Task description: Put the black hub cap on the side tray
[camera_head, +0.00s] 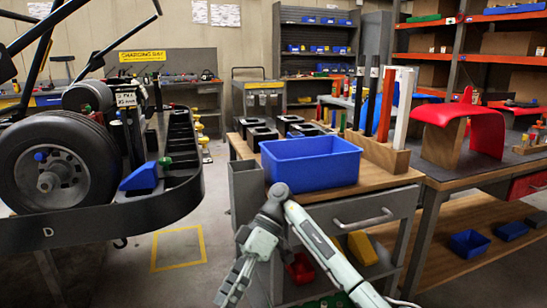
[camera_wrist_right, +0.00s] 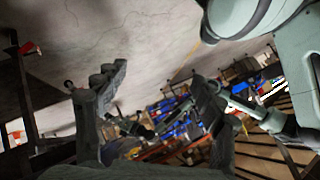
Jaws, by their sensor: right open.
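I cannot pick out a black hub cap for certain. Several small black square pieces (camera_head: 262,136) stand on the wooden top of the cart, behind the blue bin. At the left, a black tray-like ledge (camera_head: 150,208) marked D runs beside the kart wheel (camera_head: 55,172). It carries a blue wedge-shaped piece (camera_head: 139,177) and a small green-topped piece. My right gripper (camera_head: 232,288) hangs low in front of the cart, pointing down and left. In the right wrist view its fingers (camera_wrist_right: 155,105) are apart with nothing between them. My left gripper is not in view.
A blue bin (camera_head: 310,161) sits on the cart's wooden top (camera_head: 372,180), with a wooden rack of tall coloured pieces behind it. A red curved panel (camera_head: 483,130) stands on the right bench. The floor between kart and cart is open, with a yellow outline (camera_head: 178,249).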

